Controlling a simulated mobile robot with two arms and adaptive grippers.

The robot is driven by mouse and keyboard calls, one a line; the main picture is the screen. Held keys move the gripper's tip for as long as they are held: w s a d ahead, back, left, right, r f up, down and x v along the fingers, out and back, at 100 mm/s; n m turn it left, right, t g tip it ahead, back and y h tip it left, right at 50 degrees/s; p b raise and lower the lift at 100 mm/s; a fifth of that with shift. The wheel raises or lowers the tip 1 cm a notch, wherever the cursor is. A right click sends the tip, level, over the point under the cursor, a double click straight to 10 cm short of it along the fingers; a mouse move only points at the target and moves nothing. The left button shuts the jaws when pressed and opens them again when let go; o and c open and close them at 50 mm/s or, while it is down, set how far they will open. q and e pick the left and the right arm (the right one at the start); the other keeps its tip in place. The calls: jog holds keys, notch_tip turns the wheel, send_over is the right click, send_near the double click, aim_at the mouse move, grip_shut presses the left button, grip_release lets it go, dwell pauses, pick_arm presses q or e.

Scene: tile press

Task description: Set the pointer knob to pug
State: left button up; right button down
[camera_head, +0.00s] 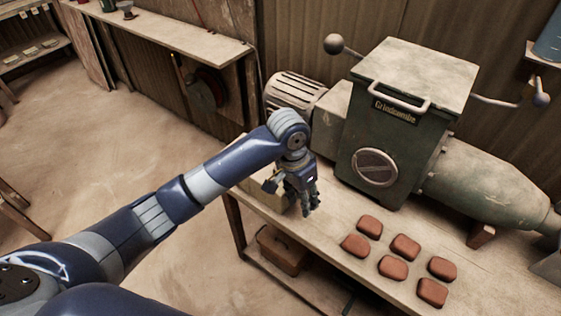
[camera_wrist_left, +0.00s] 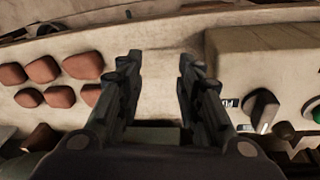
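The black pointer knob (camera_wrist_left: 263,108) sits on the face of a pale control box (camera_wrist_left: 270,65) at the right of the left wrist view. Small white labels (camera_wrist_left: 230,104) lie beside the knob; their marks are too small to read, so I cannot tell its setting. In the head view the box (camera_head: 262,194) is partly hidden behind my left gripper (camera_head: 310,207). My left gripper is open and empty, pointing down over the bench. In the left wrist view its fingers (camera_wrist_left: 160,70) stand apart, to the left of the knob and not touching it. My right gripper is not in view.
A green button (camera_wrist_left: 312,108) shows at the right edge of the wrist view. Several red-brown tiles (camera_head: 403,247) lie on the bench (camera_head: 490,285). The large green machine (camera_head: 385,140) stands behind them. A wooden crate (camera_head: 283,250) is on the shelf below.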

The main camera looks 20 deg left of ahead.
pick_arm(q)
jog(key=w+a+r+n+y, duration=0.2)
jog(key=w+a+r, duration=0.7)
jog(key=r, duration=0.3)
jog(key=shift+g, duration=0.3)
jog(key=f, duration=0.7)
jog(key=f+p, duration=0.1)
jog(key=f, duration=0.2)
jog(key=shift+s+d+f, duration=0.15)
jog(key=shift+d+f, duration=0.1)
jog(key=shift+c, duration=0.5)
grip_shut()
